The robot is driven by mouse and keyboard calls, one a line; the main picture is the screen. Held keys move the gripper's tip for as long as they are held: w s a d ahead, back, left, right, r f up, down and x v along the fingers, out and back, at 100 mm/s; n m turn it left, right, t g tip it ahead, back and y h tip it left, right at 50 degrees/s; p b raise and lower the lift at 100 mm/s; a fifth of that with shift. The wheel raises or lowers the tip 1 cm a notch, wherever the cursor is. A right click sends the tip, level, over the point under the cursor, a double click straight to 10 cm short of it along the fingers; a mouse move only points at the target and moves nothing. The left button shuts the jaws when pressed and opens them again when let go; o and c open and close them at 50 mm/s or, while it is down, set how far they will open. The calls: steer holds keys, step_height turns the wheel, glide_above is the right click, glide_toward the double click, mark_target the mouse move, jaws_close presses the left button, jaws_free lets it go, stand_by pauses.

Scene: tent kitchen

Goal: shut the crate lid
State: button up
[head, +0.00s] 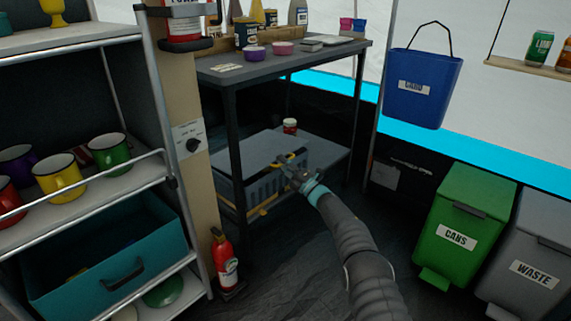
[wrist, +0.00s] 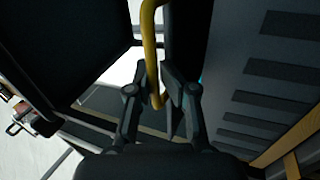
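The grey-blue crate (head: 268,190) with slotted sides sits on the lower shelf under the dark table. Its flat grey lid (head: 247,151) is over its top; I cannot tell whether a gap remains at the front edge. A yellow handle (head: 289,158) is at the lid's front edge. My gripper (head: 291,172) is at this handle. In the wrist view, the fingers of my gripper (wrist: 164,87) are closed in on both sides of the yellow handle (wrist: 150,40). The slotted crate wall (wrist: 255,95) is at the right there. A yellow latch bar (head: 264,209) runs low on the crate's front.
A small red-lidded jar (head: 290,126) stands on the shelf behind the crate. A table leg (head: 236,160) rises close by the crate. A fire extinguisher (head: 224,260) stands on the floor at left. The green bin (head: 462,225) stands at right. Open floor lies in front.

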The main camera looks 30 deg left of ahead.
steer(key=shift+w+d, duration=0.25)
steer(key=shift+d, duration=0.1)
steer(key=v, duration=1.1)
steer(key=shift+s+f, duration=0.2)
steer(key=shift+s, duration=0.15)
steer(key=shift+d, duration=0.1)
